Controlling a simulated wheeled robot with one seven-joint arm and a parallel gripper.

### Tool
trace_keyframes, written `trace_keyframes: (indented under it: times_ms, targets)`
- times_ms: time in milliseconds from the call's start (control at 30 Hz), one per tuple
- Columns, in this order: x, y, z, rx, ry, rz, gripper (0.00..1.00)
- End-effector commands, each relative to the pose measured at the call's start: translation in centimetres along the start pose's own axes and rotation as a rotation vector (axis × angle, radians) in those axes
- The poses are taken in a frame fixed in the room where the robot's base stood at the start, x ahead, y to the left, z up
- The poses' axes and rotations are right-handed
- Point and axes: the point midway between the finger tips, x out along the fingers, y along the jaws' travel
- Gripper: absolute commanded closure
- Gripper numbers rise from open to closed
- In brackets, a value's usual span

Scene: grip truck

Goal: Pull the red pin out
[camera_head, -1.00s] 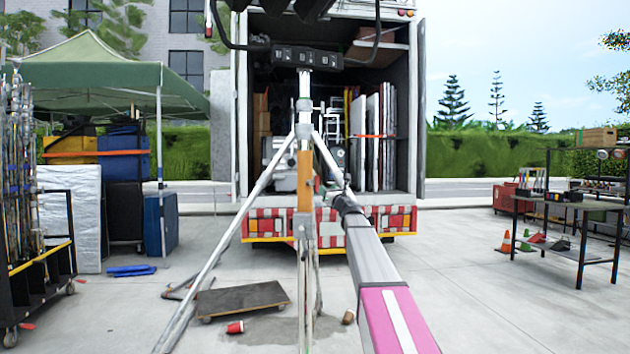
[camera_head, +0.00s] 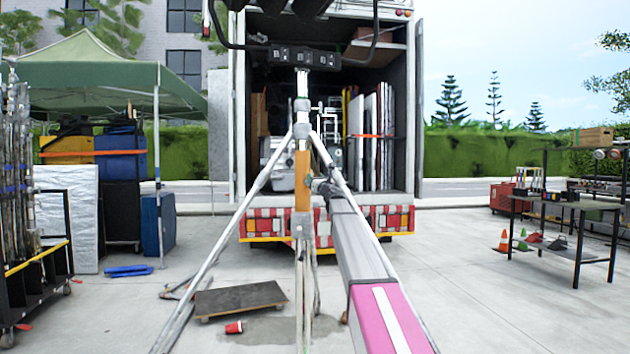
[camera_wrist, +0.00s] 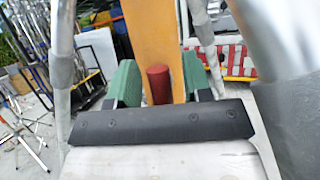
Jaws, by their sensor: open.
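The red pin (camera_wrist: 158,87) shows in the wrist view as a short, upright-looking red cylinder in front of the orange post (camera_wrist: 154,40). My gripper (camera_wrist: 160,80) is open, with one green finger on each side of the pin. The pin's lower end is hidden by the dark edge of my gripper. In the head view the orange post (camera_head: 303,182) is part of a tripod stand (camera_head: 301,130), and my gripper (camera_head: 318,187) is right beside it. The pin cannot be made out there.
The stand's silver legs (camera_head: 225,240) spread on both sides of my arm. Behind it stands an open truck (camera_head: 233,120). A flat dolly (camera_head: 240,298) and a red cup (camera_head: 234,327) lie on the ground. A work table (camera_head: 560,205) is at right, with clear ground before it.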

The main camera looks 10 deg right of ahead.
Motion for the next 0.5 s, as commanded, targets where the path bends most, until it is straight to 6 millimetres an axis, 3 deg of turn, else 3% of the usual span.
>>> trace_keyframes:
  times_ms: [167,300,500]
  targets:
    - [-0.05,0.02,0.00,0.000,0.000,0.000,0.58]
    - [-0.05,0.03,-0.01,0.000,0.000,0.000,1.00]
    - [-0.46,0.00,0.14,0.000,0.000,0.000,1.00]
